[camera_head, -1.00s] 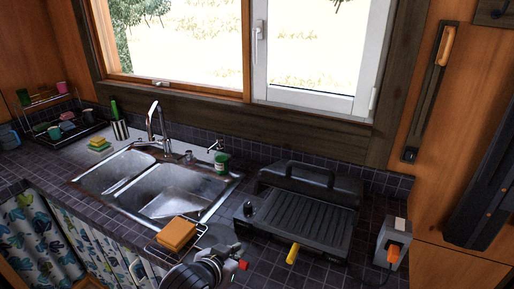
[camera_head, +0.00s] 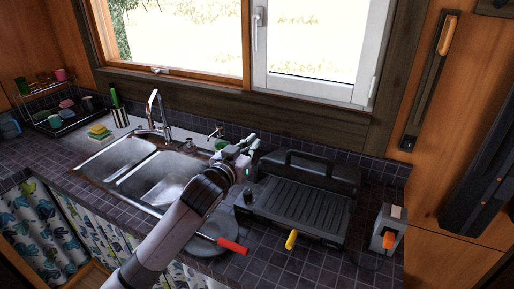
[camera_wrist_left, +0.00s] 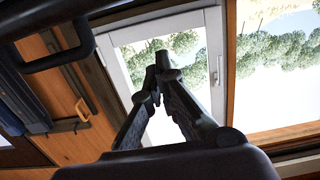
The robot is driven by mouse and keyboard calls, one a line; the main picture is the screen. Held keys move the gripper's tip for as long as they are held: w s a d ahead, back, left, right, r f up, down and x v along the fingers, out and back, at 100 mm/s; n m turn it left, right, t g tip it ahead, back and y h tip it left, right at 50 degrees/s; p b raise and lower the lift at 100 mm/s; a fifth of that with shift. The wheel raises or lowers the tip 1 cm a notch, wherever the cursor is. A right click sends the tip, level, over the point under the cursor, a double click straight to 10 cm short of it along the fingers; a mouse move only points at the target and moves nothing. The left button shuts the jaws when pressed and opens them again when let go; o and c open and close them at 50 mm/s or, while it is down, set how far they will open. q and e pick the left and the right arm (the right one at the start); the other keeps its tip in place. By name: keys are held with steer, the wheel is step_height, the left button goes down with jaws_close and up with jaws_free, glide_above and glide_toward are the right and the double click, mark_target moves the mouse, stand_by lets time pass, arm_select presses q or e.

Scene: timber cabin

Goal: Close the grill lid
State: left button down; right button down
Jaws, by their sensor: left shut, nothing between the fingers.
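The black grill (camera_head: 296,207) stands on the tiled counter right of the sink, its ridged plate bare. Its lid (camera_head: 318,174) is open, raised at the back, with a dark bar handle (camera_head: 322,158) on it. My left gripper (camera_head: 250,143) is at the left of the lid, near its left edge and apart from the handle. In the left wrist view the left gripper's fingers (camera_wrist_left: 158,62) meet at the tips with nothing between them. A dark curved bar, apparently the lid handle (camera_wrist_left: 62,58), shows at upper left there. My right gripper is out of view.
A pan with a red handle (camera_head: 232,247) lies left of the grill, partly under my arm. A yellow handle (camera_head: 291,239) sticks out at the grill's front. A socket box (camera_head: 388,229) stands right. The sink (camera_head: 160,182) is left; the window is behind.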

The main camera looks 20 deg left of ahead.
mark_target(255, 182)
arm_select(q)
steer(key=w+p, duration=0.1)
steer(key=w, duration=0.4)
steer(key=shift+d, duration=0.1)
steer(key=f, duration=0.1)
steer(key=s+f+p, duration=0.1)
steer(key=s+f, duration=0.1)
steer(key=f, duration=0.1)
steer(key=shift+p, duration=0.3)
steer(key=shift+f, duration=0.15)
steer(key=s+f+t+b, duration=0.1)
steer(key=f+b, duration=0.1)
steer(key=b, duration=0.2)
steer(key=s+f+t+b, duration=0.1)
steer(key=f+b, duration=0.2)
steer(key=b, duration=0.1)
steer(key=s+f+t+b, duration=0.1)
steer(key=f+b, duration=0.1)
steer(key=b, duration=0.3)
steer(key=shift+s+f, duration=0.1)
steer(key=shift+f, duration=0.2)
steer(key=f+t+b, duration=0.1)
steer(key=b, duration=0.4)
steer(key=s+f+t+b, duration=0.1)
steer(key=f+t+b, duration=0.1)
steer(key=b, duration=0.3)
steer(key=shift+f, duration=0.2)
steer(key=shift+s, duration=0.1)
